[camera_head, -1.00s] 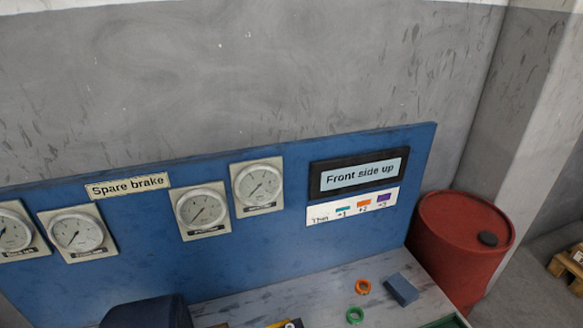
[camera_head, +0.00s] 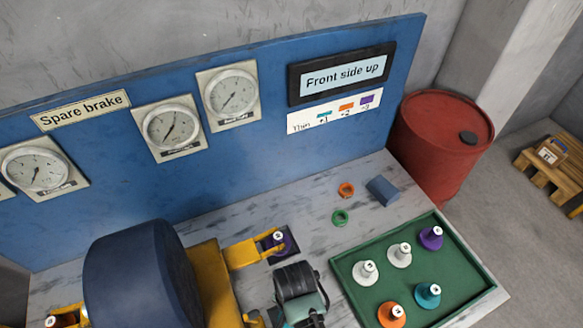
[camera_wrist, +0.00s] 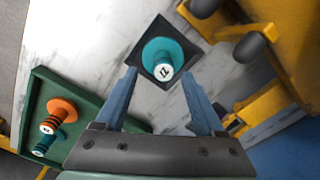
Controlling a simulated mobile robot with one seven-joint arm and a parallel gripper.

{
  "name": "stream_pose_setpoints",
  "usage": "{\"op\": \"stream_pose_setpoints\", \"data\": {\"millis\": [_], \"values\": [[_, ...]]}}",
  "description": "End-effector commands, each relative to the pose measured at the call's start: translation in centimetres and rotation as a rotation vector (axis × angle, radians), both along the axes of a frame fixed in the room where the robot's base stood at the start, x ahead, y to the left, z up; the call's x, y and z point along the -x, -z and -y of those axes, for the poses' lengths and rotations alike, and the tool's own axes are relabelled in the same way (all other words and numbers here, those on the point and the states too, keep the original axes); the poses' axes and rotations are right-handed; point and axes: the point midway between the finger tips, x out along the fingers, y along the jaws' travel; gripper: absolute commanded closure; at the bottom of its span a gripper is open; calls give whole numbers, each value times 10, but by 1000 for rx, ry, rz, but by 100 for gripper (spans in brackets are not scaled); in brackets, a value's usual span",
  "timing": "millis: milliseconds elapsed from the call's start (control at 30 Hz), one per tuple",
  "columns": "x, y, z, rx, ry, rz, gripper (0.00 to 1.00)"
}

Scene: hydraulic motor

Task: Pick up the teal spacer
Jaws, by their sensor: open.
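In the wrist view a teal spacer (camera_wrist: 158,50) with a wide flange and a numbered white top stands on a dark square pad (camera_wrist: 141,76). My gripper (camera_wrist: 159,74) is open, its two blue fingers apart on either side of the spacer's near end; I see no contact. A second teal spacer (camera_head: 428,294) stands in the green tray; it also shows in the wrist view (camera_wrist: 50,139). In the head view my wrist (camera_head: 297,285) is low over the bench and my fingertips are hidden.
The green tray (camera_head: 484,270) also holds orange (camera_head: 391,314), white (camera_head: 399,255) and purple (camera_head: 431,237) spacers. A purple piece (camera_head: 283,244) sits beside a yellow arm (camera_head: 240,254) of the machine. Small rings and a blue block (camera_head: 383,190) lie behind the tray.

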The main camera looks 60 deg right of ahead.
Motion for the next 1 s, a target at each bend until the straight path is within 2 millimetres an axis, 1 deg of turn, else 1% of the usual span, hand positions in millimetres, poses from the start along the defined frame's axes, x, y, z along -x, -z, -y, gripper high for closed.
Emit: {"op": "stream_pose_setpoints", "data": {"millis": [33, 133, 233, 333, 533, 567, 600, 667, 700, 767, 800, 933, 967, 1000], "values": [[-2, 7, -2, -2, -1, -3, 30], [-4, 22, -3, -2, -1, -2, 30], [-4, 33, -3, -1, -1, -1, 30], [-4, 38, -2, 0, -1, 0, 30], [-4, 38, -2, 1, -1, 1, 30], [-4, 38, -2, 1, -1, 1, 31], [-4, 38, -2, 1, -1, 1, 38], [-4, 38, -2, 1, -1, 1, 49], [-4, 38, -2, 1, -1, 0, 56], [-4, 38, -2, 1, -1, 0, 67], [-4, 38, -2, 1, -1, 0, 74], [-4, 38, -2, 1, -1, 0, 98], [-4, 38, -2, 1, -1, 0, 100], [-4, 38, -2, 1, -1, 0, 100]]}}
